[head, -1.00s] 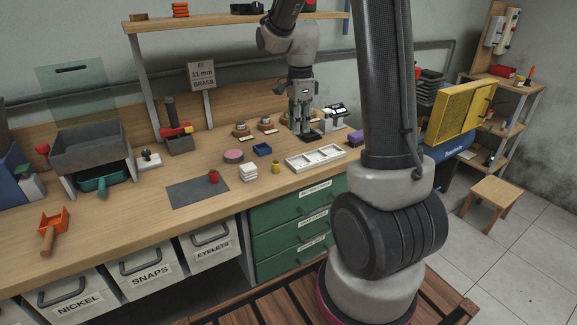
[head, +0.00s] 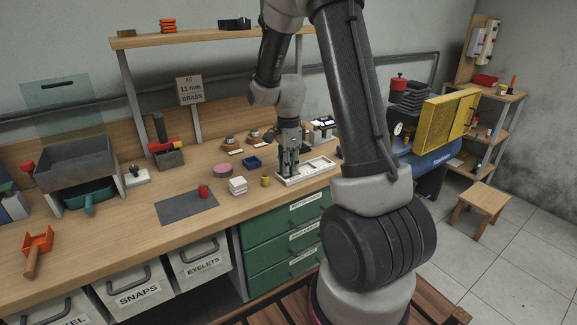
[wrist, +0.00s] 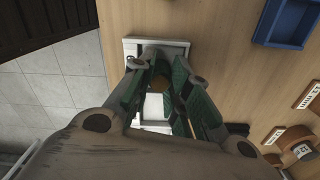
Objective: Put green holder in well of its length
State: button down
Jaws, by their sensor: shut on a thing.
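A white tray with wells (head: 322,164) lies on the bench near its front edge; its rim also shows in the wrist view (wrist: 133,46). My gripper (head: 289,172) points down over the left part of the tray. In the wrist view my gripper (wrist: 158,85) is shut on a rounded green holder (wrist: 156,66), with a brass-coloured spot showing. The fingers hide most of the holder, and I cannot tell how deep it is in a well or whether it touches the tray. A pale, empty part of the tray shows below it.
A small blue tray (head: 253,162), a yellow cup (head: 265,181) and white stacked squares (head: 238,186) stand left of the white tray. Round-topped pieces (head: 231,143) stand behind. A red cup (head: 203,191) sits on a grey mat (head: 173,209).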

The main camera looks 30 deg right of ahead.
jog(key=c, duration=1.4)
grip_release()
jog(key=shift+f, duration=0.1)
jog(key=shift+o, duration=0.2)
notch_tip(320, 180, up, 12)
jog(key=s+a+r+n+t, duration=0.2)
jog(key=s+r+n, duration=0.3)
jog(key=s+n, duration=0.5)
jog(key=s+a+r+n+t, duration=0.2)
jog(key=s+a+r+n, duration=0.1)
jog(key=s+n, duration=0.7)
jog(key=shift+s+r, duration=0.9)
jog(key=shift+s, duration=0.95)
